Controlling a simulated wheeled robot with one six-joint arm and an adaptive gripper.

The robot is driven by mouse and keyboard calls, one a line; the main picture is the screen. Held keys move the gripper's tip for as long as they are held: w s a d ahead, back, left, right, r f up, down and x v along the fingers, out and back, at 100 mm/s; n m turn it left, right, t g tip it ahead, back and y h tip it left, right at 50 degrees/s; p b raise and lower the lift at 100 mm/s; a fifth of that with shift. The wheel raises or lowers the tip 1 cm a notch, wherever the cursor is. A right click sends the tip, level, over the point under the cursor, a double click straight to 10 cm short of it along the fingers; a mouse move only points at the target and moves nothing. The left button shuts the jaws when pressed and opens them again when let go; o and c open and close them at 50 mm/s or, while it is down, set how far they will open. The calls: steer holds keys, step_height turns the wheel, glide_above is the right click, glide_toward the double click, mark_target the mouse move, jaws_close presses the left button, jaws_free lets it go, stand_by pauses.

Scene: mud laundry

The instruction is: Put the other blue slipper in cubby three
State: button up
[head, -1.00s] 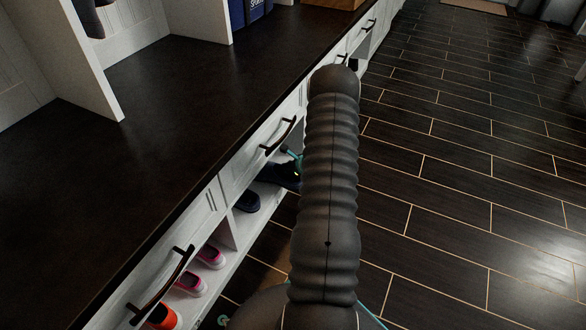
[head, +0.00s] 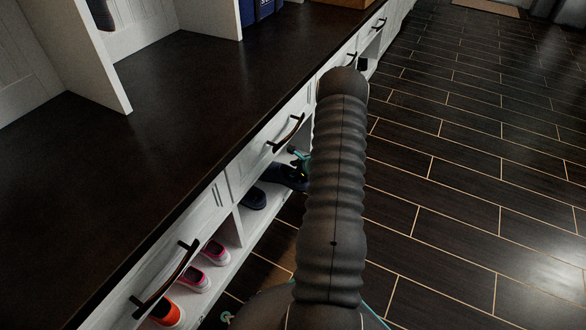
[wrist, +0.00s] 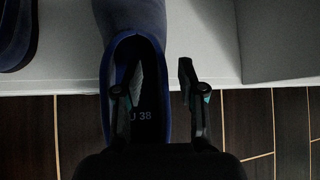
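A dark blue slipper (wrist: 130,20) lies toe inward on the white cubby floor, its heel reaching over the front edge; "38" shows on its insole. In the wrist view my gripper (wrist: 154,80) is over its heel opening. One finger is in the opening and the other is outside its right wall, with a visible gap to that wall. The same slipper (head: 288,176) shows in the head view, partly hidden by my arm. Another blue slipper (head: 255,199) lies to its left, and its edge shows in the wrist view (wrist: 14,38).
Pink shoes (head: 215,252) and an orange shoe (head: 168,314) sit in the nearer cubby, past a white divider (head: 238,226). Drawers with dark handles (head: 286,133) and a dark countertop (head: 180,110) are above. The tiled floor (head: 470,180) to the right is clear.

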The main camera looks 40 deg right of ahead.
steer(key=shift+s, duration=0.1)
steer(key=v, duration=1.2)
